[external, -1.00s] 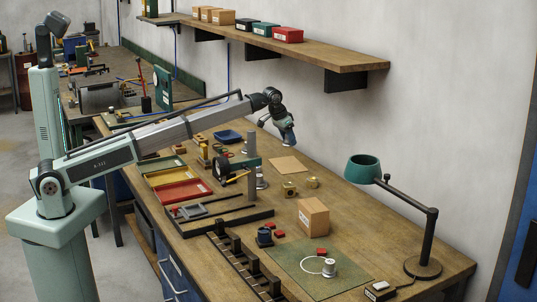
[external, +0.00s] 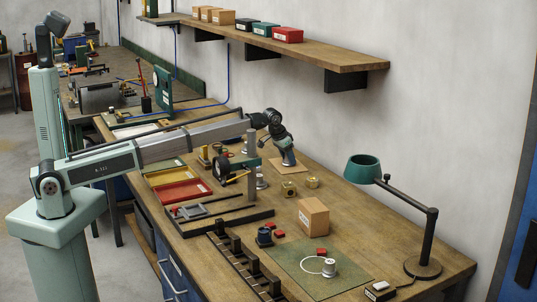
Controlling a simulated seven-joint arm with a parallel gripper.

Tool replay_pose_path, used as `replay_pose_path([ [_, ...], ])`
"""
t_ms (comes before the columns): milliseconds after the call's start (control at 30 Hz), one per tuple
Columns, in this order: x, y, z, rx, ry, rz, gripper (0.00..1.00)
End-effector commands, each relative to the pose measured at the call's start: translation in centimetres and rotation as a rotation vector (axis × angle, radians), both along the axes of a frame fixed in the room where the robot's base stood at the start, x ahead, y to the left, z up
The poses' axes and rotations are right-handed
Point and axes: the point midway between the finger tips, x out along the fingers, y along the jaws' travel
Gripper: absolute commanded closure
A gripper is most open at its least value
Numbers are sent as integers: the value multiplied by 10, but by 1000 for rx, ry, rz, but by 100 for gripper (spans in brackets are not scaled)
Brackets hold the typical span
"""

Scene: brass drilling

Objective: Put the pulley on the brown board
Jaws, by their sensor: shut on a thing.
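The brown board (external: 275,169) is a flat tan square on the bench behind the black dial stand. My gripper (external: 288,161) points down over the board, its tip at or just above the surface. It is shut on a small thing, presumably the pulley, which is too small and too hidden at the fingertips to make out. I cannot tell whether the held thing touches the board.
A cardboard box (external: 313,217) and a green lamp (external: 362,169) are farther right.

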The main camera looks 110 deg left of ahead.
Motion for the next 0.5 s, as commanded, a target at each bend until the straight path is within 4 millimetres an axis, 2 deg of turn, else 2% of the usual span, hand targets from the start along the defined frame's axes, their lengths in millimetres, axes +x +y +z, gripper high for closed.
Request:
replay_pose_path([
  [133, 0, 0, -3, 0, 0, 0, 82],
  [167, 0, 0, -3, 0, 0, 0, 45],
  [400, 0, 0, -2, 0, 0, 0, 23],
  [500, 0, 0, -2, 0, 0, 0, 23],
])
